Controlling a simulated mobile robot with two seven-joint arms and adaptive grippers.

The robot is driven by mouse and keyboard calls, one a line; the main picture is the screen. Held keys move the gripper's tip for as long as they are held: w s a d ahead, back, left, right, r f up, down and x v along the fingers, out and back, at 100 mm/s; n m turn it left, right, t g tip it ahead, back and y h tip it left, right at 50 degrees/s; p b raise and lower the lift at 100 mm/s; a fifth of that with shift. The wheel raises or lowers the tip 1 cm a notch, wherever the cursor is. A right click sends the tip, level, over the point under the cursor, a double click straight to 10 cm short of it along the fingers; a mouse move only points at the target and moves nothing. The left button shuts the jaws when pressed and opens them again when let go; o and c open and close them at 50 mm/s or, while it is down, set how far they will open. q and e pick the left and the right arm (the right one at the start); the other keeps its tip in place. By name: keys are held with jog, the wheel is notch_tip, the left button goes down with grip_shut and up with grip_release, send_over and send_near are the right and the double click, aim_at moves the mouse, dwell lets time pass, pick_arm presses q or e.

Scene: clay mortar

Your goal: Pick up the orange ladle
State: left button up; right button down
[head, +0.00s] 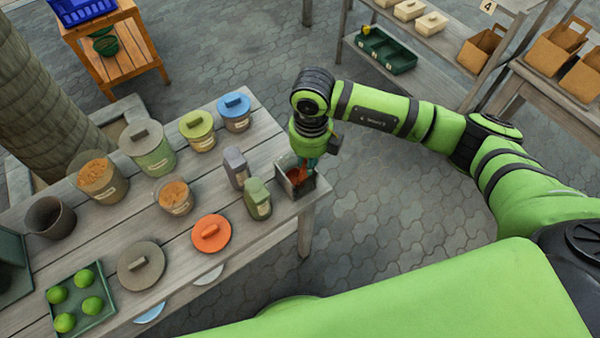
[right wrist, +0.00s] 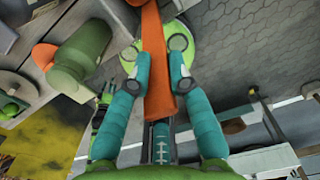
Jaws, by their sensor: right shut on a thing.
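The orange ladle (head: 298,176) is at the grey open-topped box (head: 297,192) on the table's right corner. Only a small orange part shows in the head view. My right gripper (head: 309,163) reaches down at this box, its teal fingers partly hidden by the wrist. In the right wrist view, the ladle's long flat orange part (right wrist: 154,60) runs between the two teal fingers of the right gripper (right wrist: 155,74), which is shut on it. I cannot tell whether the ladle still touches the box.
A green canister (head: 257,200) and a grey one (head: 236,167) stand close left of the box. Several lidded jars, an orange lid (head: 211,235) and a green tray (head: 82,303) of limes share the wooden table (head: 190,270). Shelves (head: 410,75) stand behind; paved floor lies right.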

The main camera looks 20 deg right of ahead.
jog(key=shift+s+f, duration=0.15)
jog(key=shift+s, duration=0.05)
jog(key=shift+r, duration=0.3)
notch_tip(320, 180, up, 9)
jog(key=b, duration=0.3)
jog(key=shift+f, duration=0.2)
jog(key=shift+r, duration=0.4)
jog(key=shift+w+d, duration=0.1)
dwell(0.5)
